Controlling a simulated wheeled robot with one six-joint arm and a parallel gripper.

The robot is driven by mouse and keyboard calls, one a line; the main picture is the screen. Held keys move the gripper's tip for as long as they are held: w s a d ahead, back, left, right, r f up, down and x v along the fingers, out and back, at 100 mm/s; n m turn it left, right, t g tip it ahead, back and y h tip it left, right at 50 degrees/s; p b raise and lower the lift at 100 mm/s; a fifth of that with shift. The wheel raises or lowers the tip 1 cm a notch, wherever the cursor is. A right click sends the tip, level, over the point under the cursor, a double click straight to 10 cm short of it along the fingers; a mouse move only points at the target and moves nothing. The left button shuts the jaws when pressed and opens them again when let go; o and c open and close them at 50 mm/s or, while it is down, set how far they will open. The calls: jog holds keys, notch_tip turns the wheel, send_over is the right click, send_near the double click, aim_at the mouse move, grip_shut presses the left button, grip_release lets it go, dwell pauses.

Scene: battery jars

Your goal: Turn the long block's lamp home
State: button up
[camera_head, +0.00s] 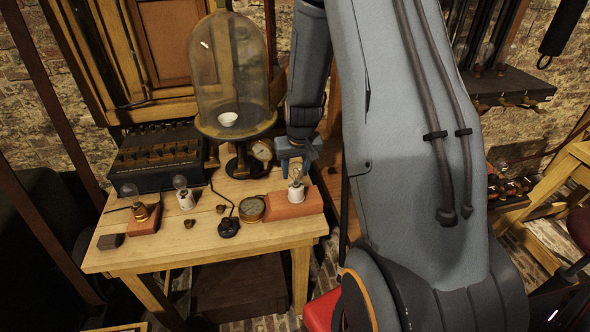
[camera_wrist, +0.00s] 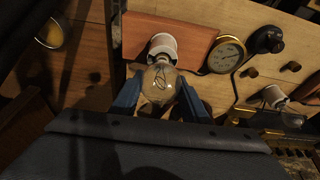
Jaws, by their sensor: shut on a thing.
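The long block (camera_head: 287,205) is a reddish slab at the right end of the wooden table, and it also shows in the wrist view (camera_wrist: 190,36). A white lamp holder (camera_head: 297,194) stands on it, towards its right end. A clear glass lamp (camera_head: 296,178) sits at the holder's mouth, with its filament showing in the wrist view (camera_wrist: 160,84). My gripper (camera_wrist: 160,98) is shut on the lamp's glass, one blue finger on each side. In the head view my gripper (camera_head: 297,163) is above the block. How deep the lamp sits in the holder cannot be told.
A round brass gauge (camera_head: 251,208) and a black switch (camera_head: 229,227) stand left of the block. A glass bell jar (camera_head: 230,75) rises behind. Further left are a white holder with a lamp (camera_head: 185,198) and a small block with a brass-based lamp (camera_head: 143,222). The table's front is mostly clear.

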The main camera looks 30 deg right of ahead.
jog(key=shift+m+b, duration=0.3)
jog(key=shift+m, duration=0.3)
jog(key=shift+d+m+h+b, duration=0.2)
jog(key=shift+m+b, duration=0.7)
jog(key=shift+b, duration=2.05)
jog(key=shift+s+m+g+h+b, duration=0.1)
jog(key=shift+m+g+h+b, duration=0.35)
jog(key=shift+m+b, duration=2)
jog(key=shift+s+d+m+g+h+b, duration=0.1)
jog(key=shift+m+g+h+b, duration=0.35)
jog(key=shift+b, duration=2.45)
jog(key=shift+m+b, duration=0.55)
jog(key=shift+m, duration=0.15)
jog(key=shift+s+m+b, duration=0.1)
jog(key=shift+m+b, duration=0.5)
jog(key=shift+m, duration=0.1)
jog(key=shift+d, duration=0.1)
jog(key=o, duration=1.3)
jog(key=shift+c, duration=0.2)
